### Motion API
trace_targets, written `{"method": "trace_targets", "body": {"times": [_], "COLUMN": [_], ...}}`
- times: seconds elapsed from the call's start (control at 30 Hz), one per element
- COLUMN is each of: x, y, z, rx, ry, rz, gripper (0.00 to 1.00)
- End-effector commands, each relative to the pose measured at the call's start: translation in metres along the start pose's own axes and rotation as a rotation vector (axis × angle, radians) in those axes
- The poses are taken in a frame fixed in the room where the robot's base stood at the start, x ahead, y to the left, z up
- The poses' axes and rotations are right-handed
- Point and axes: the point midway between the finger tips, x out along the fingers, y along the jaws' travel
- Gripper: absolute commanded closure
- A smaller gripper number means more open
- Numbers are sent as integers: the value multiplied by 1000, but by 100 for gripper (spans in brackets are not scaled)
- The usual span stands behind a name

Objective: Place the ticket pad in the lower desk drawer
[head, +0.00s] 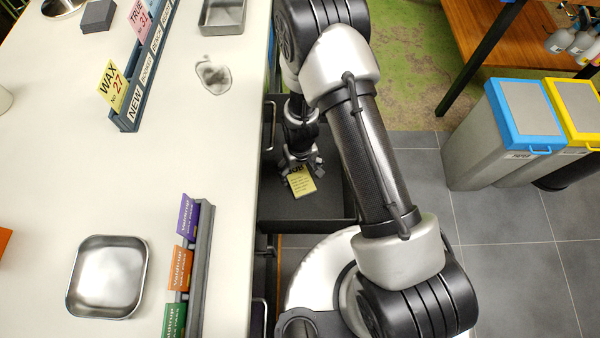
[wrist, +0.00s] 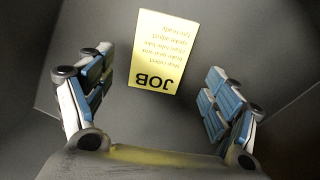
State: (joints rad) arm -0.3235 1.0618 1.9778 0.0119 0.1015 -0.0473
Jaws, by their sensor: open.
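The yellow ticket pad (head: 303,183), headed "JOB" in the wrist view (wrist: 160,52), lies flat on the dark floor of an open desk drawer (head: 335,205). I cannot tell for certain whether this drawer is the lower one. My gripper (head: 302,167) is down inside the drawer at the pad's near end. In the wrist view my gripper (wrist: 160,105) has its two blue-padded fingers spread wide, with a gap between each finger and the pad. It holds nothing. The arm hides part of the drawer in the head view.
The white desk top (head: 160,180) borders the drawer on the left. On it are a metal tray (head: 107,277), a rack of coloured cards (head: 200,255) and a labelled ticket rack (head: 130,112). A blue-topped bin (head: 505,140) stands on the tiled floor at right.

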Motion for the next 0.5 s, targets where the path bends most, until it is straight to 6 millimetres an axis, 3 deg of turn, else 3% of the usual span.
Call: {"method": "trace_targets", "body": {"times": [0.03, 0.2, 0.5], "x": [-17, -49, -71], "y": [0, 0, 0], "z": [-1, -1, 0], "rx": [0, 0, 0], "ry": [3, 2, -1], "rz": [0, 0, 0], "gripper": [18, 18, 18]}}
